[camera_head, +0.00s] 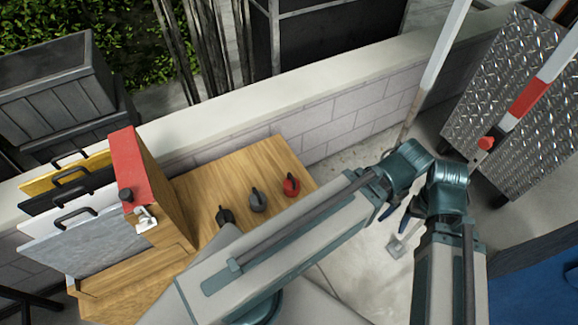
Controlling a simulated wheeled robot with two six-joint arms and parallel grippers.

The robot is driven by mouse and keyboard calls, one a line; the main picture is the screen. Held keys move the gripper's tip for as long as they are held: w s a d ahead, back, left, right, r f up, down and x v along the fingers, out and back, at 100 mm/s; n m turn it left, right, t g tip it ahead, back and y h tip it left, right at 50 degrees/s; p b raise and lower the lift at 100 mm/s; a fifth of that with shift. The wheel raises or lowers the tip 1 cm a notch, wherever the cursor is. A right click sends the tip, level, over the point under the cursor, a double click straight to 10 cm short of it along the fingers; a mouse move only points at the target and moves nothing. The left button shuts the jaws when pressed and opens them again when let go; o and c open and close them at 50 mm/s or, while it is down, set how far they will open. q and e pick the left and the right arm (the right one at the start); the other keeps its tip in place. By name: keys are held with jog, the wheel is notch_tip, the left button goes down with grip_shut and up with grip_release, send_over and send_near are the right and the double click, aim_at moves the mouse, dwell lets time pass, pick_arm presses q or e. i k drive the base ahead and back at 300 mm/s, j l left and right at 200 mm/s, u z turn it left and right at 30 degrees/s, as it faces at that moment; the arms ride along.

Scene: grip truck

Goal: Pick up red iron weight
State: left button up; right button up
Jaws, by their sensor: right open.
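The red iron weight (291,185) is a small round kettlebell with a dark handle. It stands upright near the right end of the wooden table (235,165). A grey weight (258,201) and a black weight (225,215) stand in a row to its left. My right gripper (395,215) is to the right of the red weight, beyond the table's edge. It is partly hidden behind my arm; its dark blue fingers are apart, with nothing seen between them. My left gripper is not in view.
A red-topped wooden box (133,165) stands on the table's left, beside panels with handles (85,235). A block wall (330,110) runs behind. A metal tread-plate cabinet (515,95) stands at right. Pale floor (345,255) lies right of the table.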

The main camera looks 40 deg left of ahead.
aim_at(291, 185)
jog(key=u, duration=1.2)
